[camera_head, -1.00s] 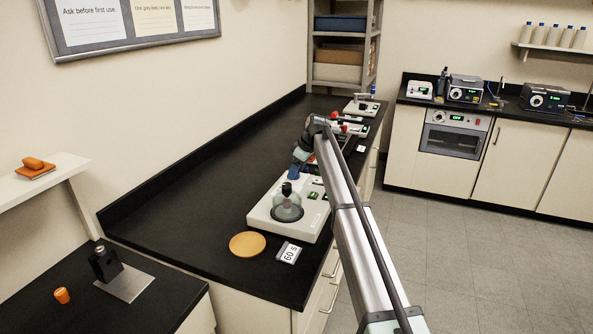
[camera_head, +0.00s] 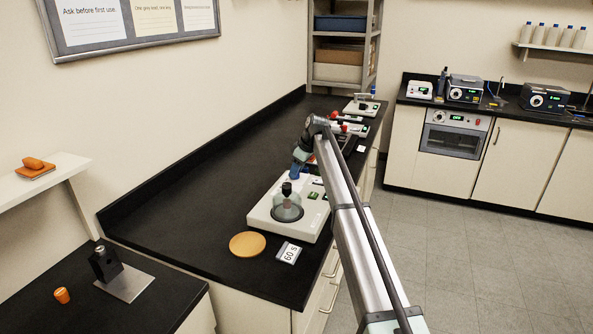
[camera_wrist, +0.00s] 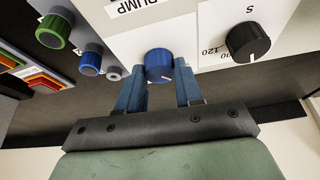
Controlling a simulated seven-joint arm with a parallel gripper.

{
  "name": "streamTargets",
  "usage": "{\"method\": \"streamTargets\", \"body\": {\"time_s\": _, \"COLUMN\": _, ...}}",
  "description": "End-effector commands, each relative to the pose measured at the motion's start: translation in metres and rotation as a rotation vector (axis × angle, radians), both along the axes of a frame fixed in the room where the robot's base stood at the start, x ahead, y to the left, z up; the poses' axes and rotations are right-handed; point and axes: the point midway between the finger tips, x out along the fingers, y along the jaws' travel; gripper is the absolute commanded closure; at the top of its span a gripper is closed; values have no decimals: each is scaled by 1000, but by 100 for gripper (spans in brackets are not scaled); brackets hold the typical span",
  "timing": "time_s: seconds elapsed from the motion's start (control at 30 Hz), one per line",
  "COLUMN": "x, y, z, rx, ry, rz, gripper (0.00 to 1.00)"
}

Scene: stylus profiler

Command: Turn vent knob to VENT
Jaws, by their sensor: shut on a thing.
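In the wrist view, a blue round knob (camera_wrist: 159,62) with a white pointer mark sits on a white panel below a label that reads PUMP. A VENT marking is not visible. My gripper (camera_wrist: 160,78) has its two blue fingers on either side of this knob and is shut on it. In the head view the gripper is mostly hidden by my arm, beside a white bench unit (camera_head: 262,217) with a clear dome (camera_head: 287,208).
A black knob (camera_wrist: 249,42) with a number scale is right of the blue knob. Left are a green-rimmed knob (camera_wrist: 53,31) and a smaller blue knob (camera_wrist: 90,63) on a grey unit. An orange disc (camera_head: 247,244) and a "60 S" card (camera_head: 288,253) lie on the black bench.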

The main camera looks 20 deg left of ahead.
Motion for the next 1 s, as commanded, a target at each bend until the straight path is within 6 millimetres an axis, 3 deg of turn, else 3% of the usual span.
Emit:
{"method": "streamTargets", "body": {"time_s": 0.37, "x": -3, "y": 0, "z": 0, "rx": 0, "ry": 0, "rz": -141, "gripper": 96}}
{"method": "streamTargets", "body": {"time_s": 1.0, "x": -6, "y": 2, "z": 0, "rx": -1, "ry": 0, "rz": -732, "gripper": 96}}
